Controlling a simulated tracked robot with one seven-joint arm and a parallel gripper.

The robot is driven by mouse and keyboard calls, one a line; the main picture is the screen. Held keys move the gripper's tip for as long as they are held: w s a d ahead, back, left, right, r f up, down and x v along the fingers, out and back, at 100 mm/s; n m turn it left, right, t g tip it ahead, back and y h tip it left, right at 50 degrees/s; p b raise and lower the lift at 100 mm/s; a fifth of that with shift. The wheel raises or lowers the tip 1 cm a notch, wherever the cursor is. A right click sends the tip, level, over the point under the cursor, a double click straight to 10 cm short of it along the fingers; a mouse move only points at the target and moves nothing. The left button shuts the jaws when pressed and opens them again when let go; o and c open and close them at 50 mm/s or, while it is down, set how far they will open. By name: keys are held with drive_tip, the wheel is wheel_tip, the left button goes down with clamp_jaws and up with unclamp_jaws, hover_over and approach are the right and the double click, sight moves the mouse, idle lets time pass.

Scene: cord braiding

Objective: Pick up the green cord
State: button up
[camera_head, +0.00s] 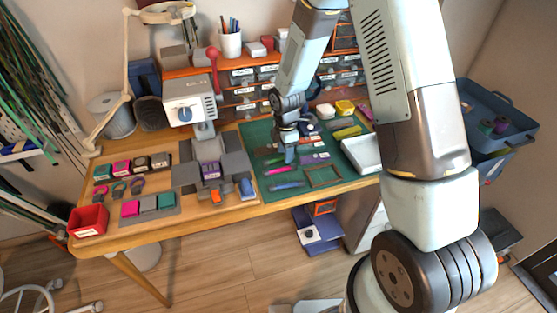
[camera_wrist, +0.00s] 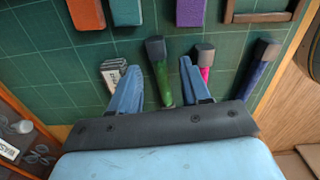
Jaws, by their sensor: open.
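The green cord (camera_wrist: 162,84) has a dark grey end block and lies on the green cutting mat (camera_wrist: 60,45). In the wrist view it runs between the two blue fingers of my gripper (camera_wrist: 158,85), with a gap to each finger. My gripper is open and also shows over the mat in the head view (camera_head: 289,155). A magenta cord (camera_wrist: 206,74) with a grey end block lies close beside the right finger.
A dark blue cord (camera_wrist: 258,73) lies further right. A small labelled block (camera_wrist: 112,72) is by the left finger. Orange (camera_wrist: 87,13), teal (camera_wrist: 126,11) and purple (camera_wrist: 190,12) blocks lie beyond. A wooden frame (camera_head: 323,176) and a white tray (camera_head: 362,153) are nearby.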

drive_tip(key=shift+f, duration=0.6)
drive_tip(key=shift+c, duration=0.2)
clamp_jaws()
